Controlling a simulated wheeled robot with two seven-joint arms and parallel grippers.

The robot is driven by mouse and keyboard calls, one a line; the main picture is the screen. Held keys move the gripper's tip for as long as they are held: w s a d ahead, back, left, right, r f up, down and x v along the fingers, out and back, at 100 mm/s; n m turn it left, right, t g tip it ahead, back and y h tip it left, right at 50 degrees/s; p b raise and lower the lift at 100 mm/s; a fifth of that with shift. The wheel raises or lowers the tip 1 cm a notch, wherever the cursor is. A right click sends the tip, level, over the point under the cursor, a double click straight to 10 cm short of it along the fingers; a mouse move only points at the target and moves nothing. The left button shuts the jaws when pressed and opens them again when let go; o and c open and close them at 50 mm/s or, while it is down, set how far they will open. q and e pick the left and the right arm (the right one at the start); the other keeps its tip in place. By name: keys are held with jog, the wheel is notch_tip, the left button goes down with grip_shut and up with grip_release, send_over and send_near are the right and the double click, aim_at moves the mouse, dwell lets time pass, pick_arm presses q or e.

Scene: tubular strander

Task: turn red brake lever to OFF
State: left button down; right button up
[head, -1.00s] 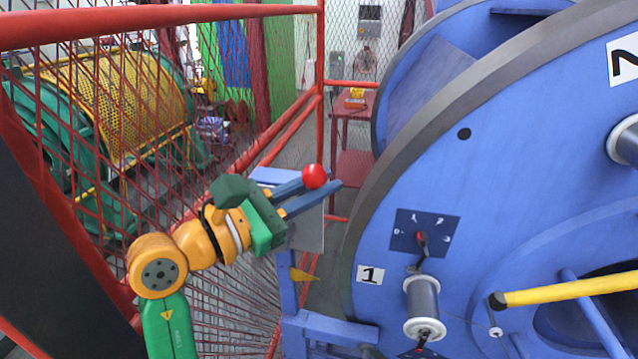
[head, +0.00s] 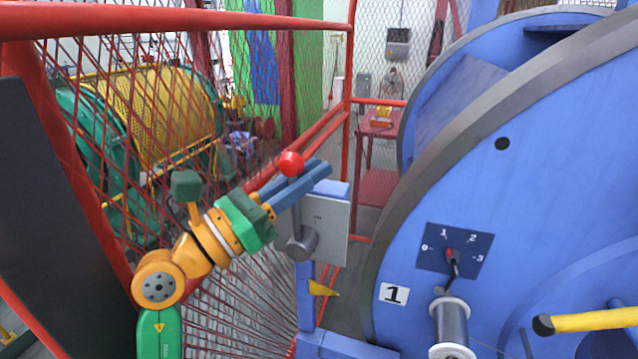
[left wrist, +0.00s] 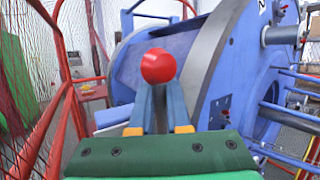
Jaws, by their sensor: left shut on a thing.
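The red ball knob (head: 291,164) of the brake lever sits between the blue fingers of my left gripper (head: 300,178), which is shut on it. The lever's grey shaft runs down from the knob to a round hub (head: 302,244) on a grey plate (head: 328,228) with small, unreadable marking. The lever stands close to upright. In the left wrist view the red knob (left wrist: 158,66) shows above the fingers, which hide the shaft below. My right gripper is in neither view.
The big blue drum (head: 590,170) with a grey rim fills the right side, with a small dial plate (head: 455,250) and a yellow bar (head: 590,320). A red mesh fence (head: 352,80) stands behind and to the left. A red table (head: 378,130) is at the back.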

pick_arm(q)
jog(key=c, duration=1.2)
grip_release()
jog(key=o, duration=0.3)
jog(key=shift+w, duration=0.2)
jog(key=shift+w+d+f, duration=0.1)
jog(key=shift+w, duration=0.05)
